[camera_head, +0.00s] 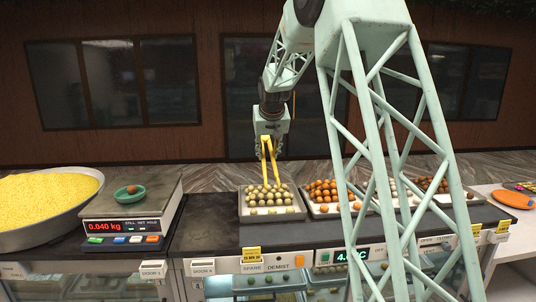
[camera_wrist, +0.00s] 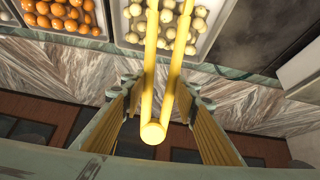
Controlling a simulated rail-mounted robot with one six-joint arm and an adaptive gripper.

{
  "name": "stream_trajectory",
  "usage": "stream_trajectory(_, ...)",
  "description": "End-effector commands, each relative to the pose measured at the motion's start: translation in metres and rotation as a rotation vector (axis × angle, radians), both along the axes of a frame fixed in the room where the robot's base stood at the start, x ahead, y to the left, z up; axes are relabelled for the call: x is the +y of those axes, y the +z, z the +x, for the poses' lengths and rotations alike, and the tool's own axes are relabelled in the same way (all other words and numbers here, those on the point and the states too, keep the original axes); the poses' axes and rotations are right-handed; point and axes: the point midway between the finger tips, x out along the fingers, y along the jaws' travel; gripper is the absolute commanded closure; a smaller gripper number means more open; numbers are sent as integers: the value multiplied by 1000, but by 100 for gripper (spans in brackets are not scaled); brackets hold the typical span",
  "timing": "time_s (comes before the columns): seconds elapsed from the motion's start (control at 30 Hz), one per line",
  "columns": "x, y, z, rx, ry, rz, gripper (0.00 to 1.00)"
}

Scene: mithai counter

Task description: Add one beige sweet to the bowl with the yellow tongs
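My gripper (camera_head: 270,141) is shut on the yellow tongs (camera_head: 268,160), which hang down from it with their two arms apart. The tongs run up the middle of the wrist view (camera_wrist: 166,75), between my gripper's fingers (camera_wrist: 160,118). The tong tips are over or among the beige sweets (camera_head: 268,197) in a white tray (camera_head: 243,212); I cannot tell whether they touch one. The beige sweets also show in the wrist view (camera_wrist: 200,24).
The scale (camera_head: 164,200) reads 0.040 kg. A wide pan of yellow grains (camera_head: 45,190) stands left of it. Trays of orange sweets (camera_head: 322,190) and darker sweets (camera_head: 430,185) lie to the right. Dark counter (camera_head: 205,215) is clear between scale and beige tray.

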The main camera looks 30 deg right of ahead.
Motion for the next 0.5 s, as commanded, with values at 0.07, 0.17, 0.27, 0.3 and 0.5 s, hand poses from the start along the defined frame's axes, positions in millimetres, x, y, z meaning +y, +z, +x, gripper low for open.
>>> stream_trajectory(0.07,0,0,0,-1,0,0,74)
stream_trajectory(0.17,0,-1,0,-1,0,0,74)
stream_trajectory(0.27,0,-3,0,-1,-1,0,74)
stream_trajectory(0.3,0,-3,0,-2,-1,0,74)
stream_trajectory(0.5,-1,-7,0,-1,-1,0,74)
